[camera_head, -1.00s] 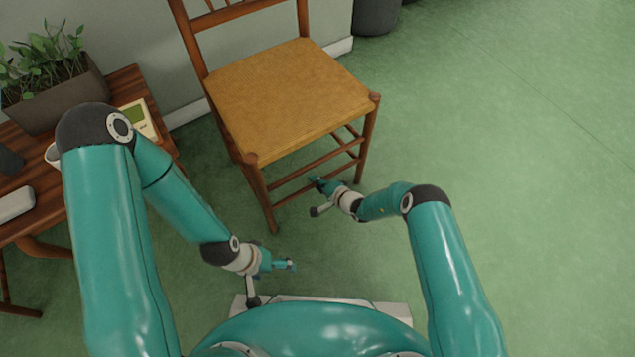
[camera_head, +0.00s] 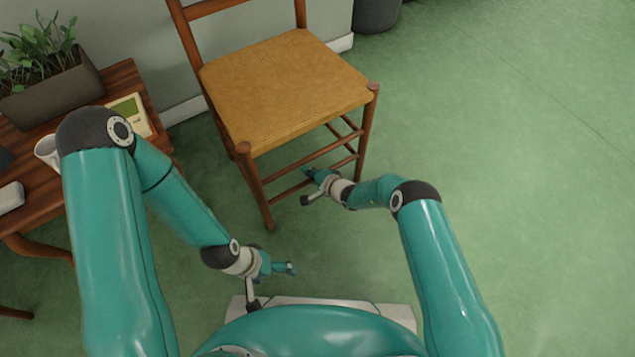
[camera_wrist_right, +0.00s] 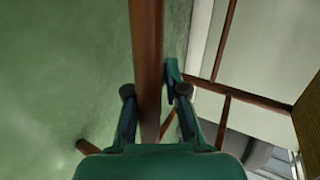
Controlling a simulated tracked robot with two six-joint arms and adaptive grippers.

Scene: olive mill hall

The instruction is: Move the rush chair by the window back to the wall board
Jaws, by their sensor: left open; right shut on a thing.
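The rush chair (camera_head: 285,85) stands upright at top centre in the head view, with a woven tan seat and brown wooden legs. Its backrest is on the wall side and partly cut off by the frame. My right gripper (camera_head: 307,187) is at the low front rung of the chair. In the right wrist view, its fingers (camera_wrist_right: 154,105) are shut on a brown wooden chair bar (camera_wrist_right: 147,50), which runs between them. My left gripper (camera_head: 272,287) is open and empty above the floor, in front of the chair and apart from it.
A white skirting board (camera_head: 185,110) runs behind. A dark bin (camera_head: 376,14) stands at the top. Green floor is clear at right.

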